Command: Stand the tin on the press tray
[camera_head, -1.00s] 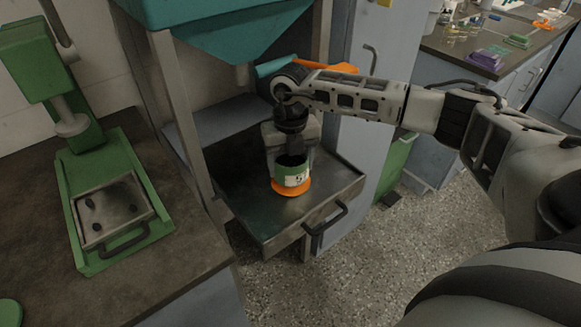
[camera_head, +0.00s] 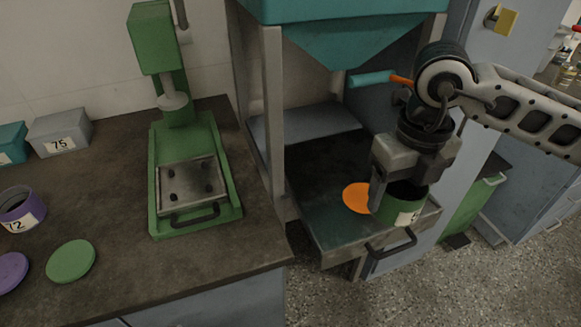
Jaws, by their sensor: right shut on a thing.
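My right gripper (camera_head: 402,190) is shut on a green tin (camera_head: 399,206) with a white label and a dark open top. It holds the tin upright over the right part of the shaker's pull-out metal tray, beside an orange disc (camera_head: 357,198) lying on that tray. I cannot tell whether the tin touches the tray. The green press (camera_head: 196,135) stands on the bench to the left. Its metal press tray (camera_head: 190,184), with several dark spots and a dark front handle, is empty. My left gripper is out of view.
The shaker's tray (camera_head: 324,233) and frame post (camera_head: 271,110) stand between tin and press. On the bench are a green lid (camera_head: 71,261), a purple lid (camera_head: 9,272), a purple tin (camera_head: 19,211), a grey box (camera_head: 60,134) marked 75 and a teal box (camera_head: 11,144).

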